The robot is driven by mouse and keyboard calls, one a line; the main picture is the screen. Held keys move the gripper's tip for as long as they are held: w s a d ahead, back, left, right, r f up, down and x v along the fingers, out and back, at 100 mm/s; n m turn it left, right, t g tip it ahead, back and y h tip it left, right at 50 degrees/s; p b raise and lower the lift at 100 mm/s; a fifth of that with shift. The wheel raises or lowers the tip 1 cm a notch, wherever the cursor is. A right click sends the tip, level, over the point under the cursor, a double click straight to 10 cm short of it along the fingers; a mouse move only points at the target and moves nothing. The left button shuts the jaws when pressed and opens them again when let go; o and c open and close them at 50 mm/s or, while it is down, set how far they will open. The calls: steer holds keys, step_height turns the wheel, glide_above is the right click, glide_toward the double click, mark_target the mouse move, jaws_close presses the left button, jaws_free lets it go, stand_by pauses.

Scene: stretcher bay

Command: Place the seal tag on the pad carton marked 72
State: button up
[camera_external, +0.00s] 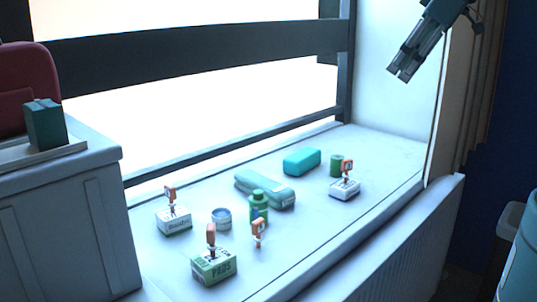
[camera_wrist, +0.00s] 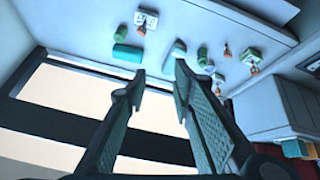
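Small cartons stand on the pale ledge: a white-and-green one lettered PADS (camera_external: 213,267) at the front, a white one (camera_external: 174,222) at the left and another white one (camera_external: 345,190) at the right. An orange tag-like piece stands upright on each. I cannot read the number 72 on any carton. A separate orange-and-white tag (camera_external: 258,232) stands on the bare ledge right of the PADS carton; it also shows in the wrist view (camera_wrist: 227,52). My gripper (camera_external: 402,73) is high at the upper right, away from them all. Its fingers (camera_wrist: 160,72) are apart and empty.
A green bottle (camera_external: 259,208), a blue tin (camera_external: 221,218), a teal pouch (camera_external: 265,189), a teal box (camera_external: 302,161) and a green cylinder (camera_external: 336,166) stand among the cartons. A window lies behind, a cabinet (camera_external: 60,215) at left. The ledge's right front is clear.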

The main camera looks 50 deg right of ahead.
steer(key=shift+s+d+f+m+t, duration=0.25)
steer(key=shift+s+d+m, duration=0.55)
steer(key=shift+s, duration=0.15)
steer(key=shift+s+d+f+m+t, duration=0.25)
steer(key=shift+s+d+m, duration=0.55)
steer(key=shift+s, duration=0.15)
